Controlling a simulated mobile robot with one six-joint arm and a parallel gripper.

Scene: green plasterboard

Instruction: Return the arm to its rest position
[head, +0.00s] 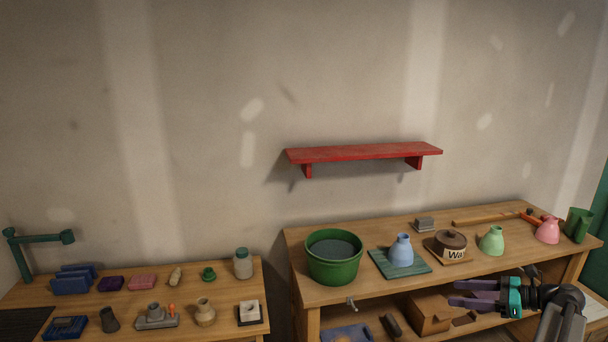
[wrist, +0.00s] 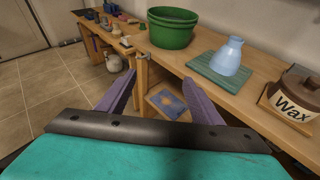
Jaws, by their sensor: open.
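My gripper (head: 467,293) is at the lower right in the head view, in front of the right workbench (head: 370,285). Its two purple fingers point left and stand apart with nothing between them. In the wrist view my gripper (wrist: 155,98) also shows open and empty, its fingers over the gap in front of the bench. The gripper touches no object that I can see. My grey arm bends down at the lower right corner of the head view.
A green tub (head: 333,262), a blue vase (head: 401,250) on a green board, a Wax pot (head: 451,245), a green vase (head: 491,241) and a pink vase (head: 547,231) stand on the bench. A red shelf (head: 365,153) hangs empty above. A left table (head: 228,290) holds small items.

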